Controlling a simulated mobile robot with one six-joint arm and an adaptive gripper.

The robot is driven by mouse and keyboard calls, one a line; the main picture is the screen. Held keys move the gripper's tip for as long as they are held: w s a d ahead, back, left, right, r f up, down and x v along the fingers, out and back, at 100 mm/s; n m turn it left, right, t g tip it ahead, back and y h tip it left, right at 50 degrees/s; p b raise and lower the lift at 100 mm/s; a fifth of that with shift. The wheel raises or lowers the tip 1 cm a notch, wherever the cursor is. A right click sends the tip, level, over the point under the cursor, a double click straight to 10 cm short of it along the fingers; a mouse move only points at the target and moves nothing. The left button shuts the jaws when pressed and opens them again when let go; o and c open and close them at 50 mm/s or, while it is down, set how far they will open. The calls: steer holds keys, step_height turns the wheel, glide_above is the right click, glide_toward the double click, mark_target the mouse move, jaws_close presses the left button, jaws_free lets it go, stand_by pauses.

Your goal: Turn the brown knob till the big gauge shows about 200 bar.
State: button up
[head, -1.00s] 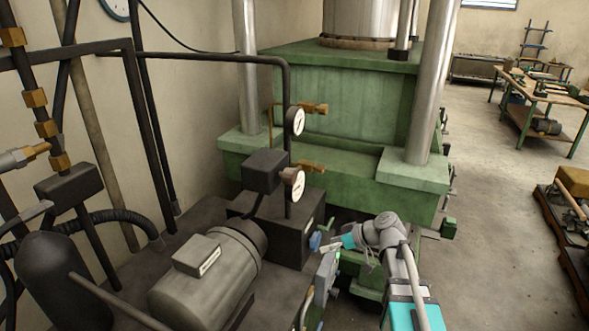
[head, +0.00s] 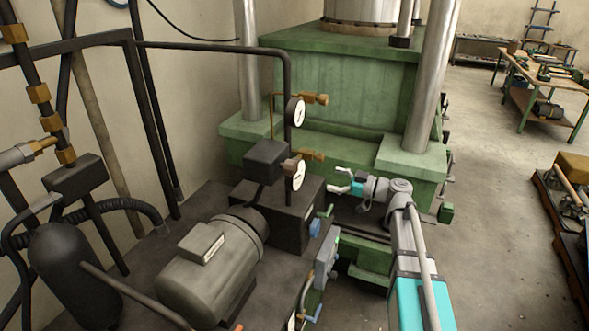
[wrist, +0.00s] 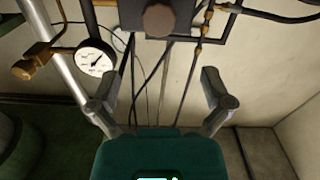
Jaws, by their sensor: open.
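The brown knob (wrist: 160,20) shows at the top middle of the wrist view, on the face of a dark box. In the head view it (head: 291,164) is beside the black box, partly overlapping the lower gauge. A white-faced gauge (wrist: 97,58) is left of the knob in the wrist view; its reading is too small to tell. The head view has an upper gauge (head: 298,112) and a lower gauge (head: 300,176); I cannot tell which is the big one. My gripper (head: 341,180) is open and empty, right of the knob and apart from it. Its two fingers (wrist: 160,82) point towards the box.
A grey motor (head: 212,262) and black box (head: 267,160) stand left of my arm. A grey control box (head: 327,255) is close below the gripper. The green press (head: 345,95) is behind, with brass fittings (head: 312,156) near the gauges. Open floor lies right.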

mark_target(296, 170)
steer(key=x, duration=1.3)
steer(key=shift+w+a, duration=0.1)
steer(key=shift+a, duration=0.3)
steer(key=shift+f, duration=0.1)
steer(key=c, duration=1)
steer(key=shift+d, duration=0.3)
steer(key=shift+c, duration=0.2)
steer(key=shift+a, duration=0.2)
steer(key=shift+m, duration=0.3)
